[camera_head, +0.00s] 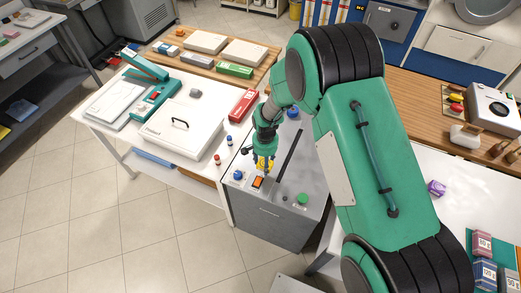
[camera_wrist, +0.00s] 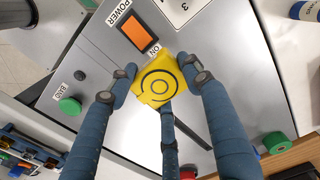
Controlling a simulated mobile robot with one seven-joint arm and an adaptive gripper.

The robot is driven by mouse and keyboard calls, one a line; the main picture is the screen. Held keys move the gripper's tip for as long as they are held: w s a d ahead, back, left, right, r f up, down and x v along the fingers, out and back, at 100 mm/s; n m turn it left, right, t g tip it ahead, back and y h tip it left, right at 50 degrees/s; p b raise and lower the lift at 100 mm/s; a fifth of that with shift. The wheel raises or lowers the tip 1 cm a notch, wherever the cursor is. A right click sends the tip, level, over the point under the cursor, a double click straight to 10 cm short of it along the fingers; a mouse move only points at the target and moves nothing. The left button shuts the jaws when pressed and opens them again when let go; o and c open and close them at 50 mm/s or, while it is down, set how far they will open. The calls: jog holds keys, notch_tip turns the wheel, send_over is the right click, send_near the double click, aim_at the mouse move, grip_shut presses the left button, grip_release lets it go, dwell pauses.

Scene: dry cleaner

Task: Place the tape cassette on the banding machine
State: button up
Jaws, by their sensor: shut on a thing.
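The tape cassette (camera_wrist: 158,84) is a yellow block with dark ring markings. It is between the blue fingers of my gripper (camera_wrist: 158,80) in the wrist view, and the gripper is shut on it. In the head view my gripper (camera_head: 264,163) holds the yellow cassette (camera_head: 262,164) over the grey banding machine (camera_head: 278,222). In the wrist view the machine's top (camera_wrist: 225,75) lies under the cassette, with an orange power switch (camera_wrist: 135,33) just beyond it and a green button (camera_wrist: 69,105) to the left. I cannot tell whether the cassette touches the top.
A white table (camera_head: 95,112) with a white lidded box (camera_head: 178,127) and a teal device (camera_head: 152,95) stands left of the machine. A dark slot (camera_head: 290,155) and a blue knob (camera_head: 238,174) are on the machine. A white table with small boxes (camera_head: 483,245) is at right.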

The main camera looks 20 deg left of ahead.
jog(key=w+a, duration=0.4)
jog(key=w, duration=0.1)
jog(key=w+a+f, duration=0.1)
jog(key=w+a, duration=0.2)
jog(key=shift+w, duration=0.25)
jog(key=shift+d, duration=0.1)
jog(key=shift+f, duration=1.8)
jog(key=shift+f, duration=0.1)
jog(key=o, duration=1.2)
jog(key=shift+c, duration=0.2)
notch_tip(320, 180, up, 12)
